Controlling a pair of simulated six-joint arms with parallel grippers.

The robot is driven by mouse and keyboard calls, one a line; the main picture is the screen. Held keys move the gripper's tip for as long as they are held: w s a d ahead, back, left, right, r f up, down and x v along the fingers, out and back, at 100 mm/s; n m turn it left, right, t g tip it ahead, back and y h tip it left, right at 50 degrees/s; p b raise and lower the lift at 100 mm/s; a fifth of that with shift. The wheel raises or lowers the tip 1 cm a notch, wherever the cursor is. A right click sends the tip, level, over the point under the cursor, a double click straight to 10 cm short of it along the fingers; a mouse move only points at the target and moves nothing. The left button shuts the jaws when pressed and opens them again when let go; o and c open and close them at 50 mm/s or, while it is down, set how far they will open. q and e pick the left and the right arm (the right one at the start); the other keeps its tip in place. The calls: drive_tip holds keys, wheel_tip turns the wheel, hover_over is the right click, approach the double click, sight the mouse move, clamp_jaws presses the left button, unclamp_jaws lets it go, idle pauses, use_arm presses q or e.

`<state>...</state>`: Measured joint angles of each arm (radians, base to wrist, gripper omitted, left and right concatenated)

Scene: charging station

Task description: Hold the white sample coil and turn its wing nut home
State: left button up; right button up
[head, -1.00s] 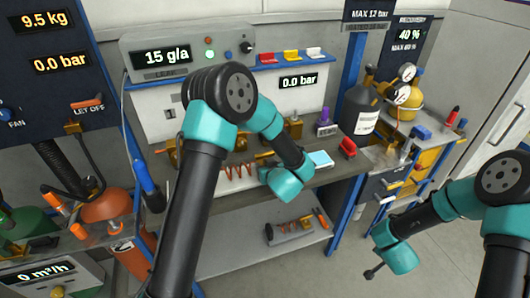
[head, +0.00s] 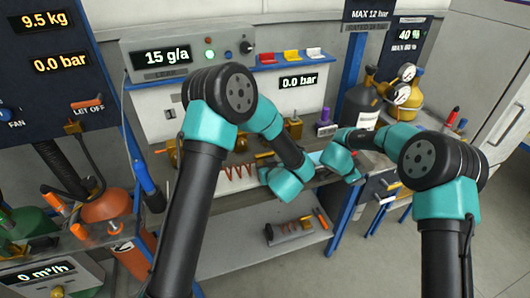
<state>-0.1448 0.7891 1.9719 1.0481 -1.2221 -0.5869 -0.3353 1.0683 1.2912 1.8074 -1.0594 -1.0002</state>
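I cannot make out the white sample coil or its wing nut; the bench area behind my two wrists is hidden. A copper-red coil (head: 238,170) lies on the bench, left of my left wrist. My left wrist (head: 284,182) is over the bench's front edge, and its fingers are hidden. My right wrist (head: 340,160) is close beside it on the right, over the right part of the bench. Its fingers are hidden too, so I cannot see whether either gripper is open or holds something.
Brass fittings (head: 293,128) stand along the back of the bench, near a purple-topped item (head: 324,115). A lower shelf (head: 225,248) carries a few small parts. Gas cylinders with gauges (head: 404,92) stand at right. An orange vessel (head: 106,207) stands at left.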

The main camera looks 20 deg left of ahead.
drive_tip(key=s+a+r+g+y, duration=0.15)
drive_tip(key=a+r, duration=0.35)
drive_tip(key=a, duration=0.5)
drive_tip(key=s+a+r+g+y, duration=0.1)
drive_tip(key=s+a+r+g, duration=0.1)
drive_tip(key=a+r, duration=0.55)
wheel_tip(320, 180, up, 8)
drive_tip(key=n+g+y, duration=0.2)
drive_tip(key=y, duration=0.2)
hover_over(265, 153)
drive_tip(key=shift+r, duration=0.15)
wheel_tip(265, 153, down, 12)
clamp_jaws()
